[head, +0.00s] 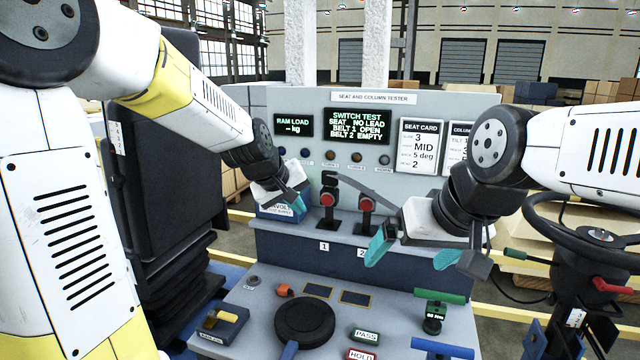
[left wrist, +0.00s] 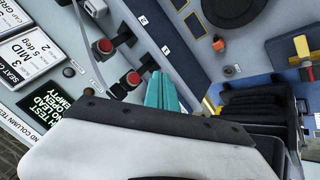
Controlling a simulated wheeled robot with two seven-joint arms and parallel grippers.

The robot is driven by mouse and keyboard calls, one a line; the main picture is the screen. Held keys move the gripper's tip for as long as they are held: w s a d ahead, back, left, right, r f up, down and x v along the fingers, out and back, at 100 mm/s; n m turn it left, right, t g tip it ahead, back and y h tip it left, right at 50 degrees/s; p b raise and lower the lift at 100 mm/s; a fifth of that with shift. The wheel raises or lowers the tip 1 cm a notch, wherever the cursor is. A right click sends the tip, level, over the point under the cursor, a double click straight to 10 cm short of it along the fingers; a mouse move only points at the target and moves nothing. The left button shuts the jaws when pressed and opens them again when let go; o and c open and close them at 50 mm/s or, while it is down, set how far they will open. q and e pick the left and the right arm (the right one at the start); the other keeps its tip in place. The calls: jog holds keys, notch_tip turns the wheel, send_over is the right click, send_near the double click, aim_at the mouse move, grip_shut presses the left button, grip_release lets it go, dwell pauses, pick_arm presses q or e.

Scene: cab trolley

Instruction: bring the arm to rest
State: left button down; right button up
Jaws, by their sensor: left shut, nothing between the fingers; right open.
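My left gripper (head: 293,201) is in front of the tester's left side, above a blue box (head: 284,212) with a white label. Its teal fingers are shut with nothing between them. They also show shut in the left wrist view (left wrist: 161,93), close to the red buttons. My right gripper (head: 414,252) is open and empty, its teal fingers spread above the front bench, right of the red-topped plugs. The seat and column tester (head: 375,97) stands behind both grippers. Its screen (head: 356,126) reads seat no lead, belt 1 open, belt 2 empty.
The bench holds a round black pad (head: 305,322), a green-handled tool (head: 438,297), a blue handle (head: 442,348), and PASS (head: 366,335) and HOLD (head: 360,354) plates. A black seat (head: 160,190) stands at left. A steering wheel (head: 598,236) stands at right, close to my right arm.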

pick_arm(q)
jog(key=s+a+r+m, duration=0.1)
jog(key=s+a, duration=0.2)
jog(key=s, duration=0.5)
jog(key=s+a+r+m+y, duration=0.1)
jog(key=s+a, duration=0.2)
jog(key=s, duration=0.5)
jog(key=s+a+r+m+g, duration=0.1)
jog(key=s+a+m, duration=0.1)
jog(key=s, duration=0.6)
jog(key=shift+s+a+y, duration=0.3)
jog(key=shift+s+a, duration=0.1)
jog(key=shift+a, duration=0.2)
